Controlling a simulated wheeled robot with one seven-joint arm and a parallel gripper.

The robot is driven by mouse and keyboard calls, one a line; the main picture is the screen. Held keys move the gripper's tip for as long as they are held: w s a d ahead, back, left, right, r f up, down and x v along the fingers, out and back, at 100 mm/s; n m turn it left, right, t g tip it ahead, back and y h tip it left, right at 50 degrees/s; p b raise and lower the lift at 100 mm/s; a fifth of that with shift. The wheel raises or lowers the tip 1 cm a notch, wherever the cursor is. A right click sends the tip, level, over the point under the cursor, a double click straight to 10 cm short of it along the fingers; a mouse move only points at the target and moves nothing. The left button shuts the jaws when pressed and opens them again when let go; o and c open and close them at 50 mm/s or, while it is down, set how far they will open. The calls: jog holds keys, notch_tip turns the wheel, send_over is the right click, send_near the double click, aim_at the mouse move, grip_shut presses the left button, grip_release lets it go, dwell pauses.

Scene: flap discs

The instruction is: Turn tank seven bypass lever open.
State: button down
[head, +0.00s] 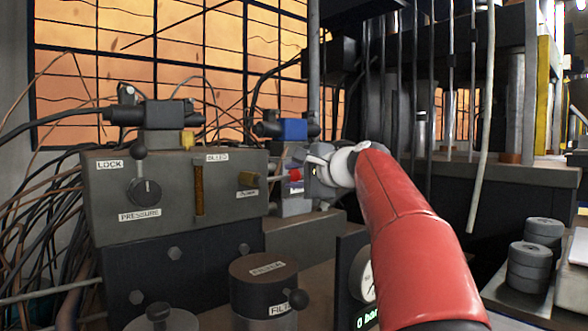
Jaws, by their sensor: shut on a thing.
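My gripper (307,174) is at the right end of the grey valve block (180,192), at the end of my red arm. It is shut on a small red handle (295,174), of which only a little shows between the fingers. The handle looks like the lever, but no tank seven or bypass label is readable. A thin rod runs from the block's right side toward it. The handle's pivot and exact angle are hidden or too small to tell.
The block carries a black knob (144,191) marked LOCK and PRESSURE, and a brass bar (198,190). A filter canister (268,285) stands in front, beside a gauge (362,275) partly behind my arm. Loose cables (40,225) hang at left; stacked discs (529,265) stand at right.

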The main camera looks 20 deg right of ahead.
jog(key=shift+f+m, duration=0.3)
jog(key=shift+f, duration=0.1)
jog(key=c, duration=1.1)
grip_release()
jog(key=shift+c, duration=0.2)
jog(key=b+v, duration=0.1)
jog(key=v, duration=0.6)
jog(key=shift+s+d, duration=0.15)
jog(key=shift+s, duration=0.25)
